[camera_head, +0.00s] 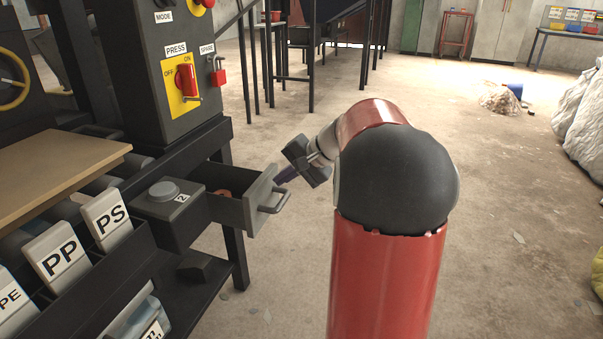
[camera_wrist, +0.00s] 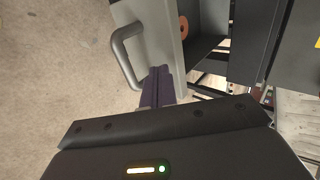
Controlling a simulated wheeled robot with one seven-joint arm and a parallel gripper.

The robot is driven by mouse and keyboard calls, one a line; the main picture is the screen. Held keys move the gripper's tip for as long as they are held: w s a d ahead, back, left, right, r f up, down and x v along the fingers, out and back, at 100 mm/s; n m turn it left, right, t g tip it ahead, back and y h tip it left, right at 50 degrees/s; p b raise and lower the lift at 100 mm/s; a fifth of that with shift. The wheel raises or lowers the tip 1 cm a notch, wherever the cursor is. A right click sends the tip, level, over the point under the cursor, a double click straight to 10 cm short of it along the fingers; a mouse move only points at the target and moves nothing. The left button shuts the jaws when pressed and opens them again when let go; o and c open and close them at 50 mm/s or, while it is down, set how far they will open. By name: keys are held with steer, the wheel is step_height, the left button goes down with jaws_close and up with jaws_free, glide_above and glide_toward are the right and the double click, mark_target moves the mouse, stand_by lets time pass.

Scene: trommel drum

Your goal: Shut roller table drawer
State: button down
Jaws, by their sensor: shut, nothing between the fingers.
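The roller table drawer (camera_head: 262,201) stands pulled out from the dark roller table (camera_head: 185,140), with a grey front panel and a bar handle (camera_head: 274,203). An orange-brown thing lies inside it. In the wrist view the drawer front (camera_wrist: 160,38), its handle (camera_wrist: 124,55) and the orange-brown round thing (camera_wrist: 183,27) show from above. My gripper (camera_head: 282,175) is at the drawer front's outer side, beside the handle. In the wrist view its shut fingers (camera_wrist: 158,85) are empty and reach the panel's edge; whether they touch cannot be told.
Label blocks PP (camera_head: 57,257) and PS (camera_head: 107,219) stand at the left. The press panel (camera_head: 182,80) with a red switch rises behind. The floor (camera_head: 290,265) right of the drawer is clear.

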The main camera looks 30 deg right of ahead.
steer(key=shift+w+a, duration=0.55)
steer(key=shift+w, duration=0.15)
steer(key=shift+w+a, duration=0.1)
steer(key=w+a+p, duration=0.1)
steer(key=w+a, duration=0.2)
steer(key=w, duration=0.1)
steer(key=w+a+p, duration=0.1)
steer(key=w+a, duration=0.2)
steer(key=w, duration=0.1)
steer(key=w+a+p, duration=0.1)
steer(key=w+a, duration=0.3)
steer(key=w, duration=0.1)
steer(key=shift+a, duration=0.1)
steer(key=shift+r, duration=0.1)
